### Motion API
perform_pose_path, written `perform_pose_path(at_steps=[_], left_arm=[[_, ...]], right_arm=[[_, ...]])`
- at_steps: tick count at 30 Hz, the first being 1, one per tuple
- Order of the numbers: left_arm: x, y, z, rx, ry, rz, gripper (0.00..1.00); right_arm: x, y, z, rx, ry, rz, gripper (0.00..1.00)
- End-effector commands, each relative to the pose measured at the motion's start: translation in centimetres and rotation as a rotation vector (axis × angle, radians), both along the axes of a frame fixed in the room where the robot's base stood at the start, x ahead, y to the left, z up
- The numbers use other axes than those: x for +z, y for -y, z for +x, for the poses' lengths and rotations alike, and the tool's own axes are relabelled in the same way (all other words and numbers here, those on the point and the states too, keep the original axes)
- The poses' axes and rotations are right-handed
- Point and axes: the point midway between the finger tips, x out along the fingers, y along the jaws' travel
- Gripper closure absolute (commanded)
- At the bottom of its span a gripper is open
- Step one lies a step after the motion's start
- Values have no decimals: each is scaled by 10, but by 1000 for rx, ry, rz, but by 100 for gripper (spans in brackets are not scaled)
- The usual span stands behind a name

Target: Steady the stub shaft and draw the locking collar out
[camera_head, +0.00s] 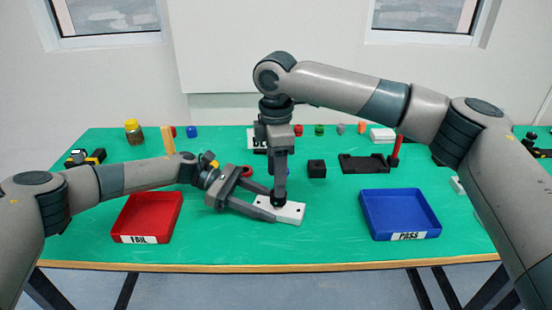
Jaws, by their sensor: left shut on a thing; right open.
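A white block (292,213) lies on the green table in front of me, near the middle. My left gripper (271,205) reaches in from the left, low and nearly level, with its fingers on either side of the block; it is shut on it. My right gripper (279,198) points straight down over the block's top, with its tips at a small dark part there. It is open. The stub shaft and locking collar are mostly hidden by the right gripper, and I cannot tell them apart.
A red FAIL tray (140,239) is at left and a blue PASS tray (408,237) at right. A black block (316,169) and a black fixture (362,164) lie behind. Small coloured parts line the back. The table between block and blue tray is clear.

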Motion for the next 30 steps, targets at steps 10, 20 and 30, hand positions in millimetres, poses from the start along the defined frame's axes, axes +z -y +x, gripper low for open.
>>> perform_pose_path(at_steps=[10, 20, 30], left_arm=[[1, 0, 0, 0, 1, -1, 67], [1, 0, 0, 0, 1, -1, 67], [1, 0, 0, -1, 0, -2, 67]], right_arm=[[-38, 0, 0, 0, 0, 1, 46], [-42, 0, 0, 0, 1, 1, 46], [-42, 0, 0, 0, 2, 1, 90]])
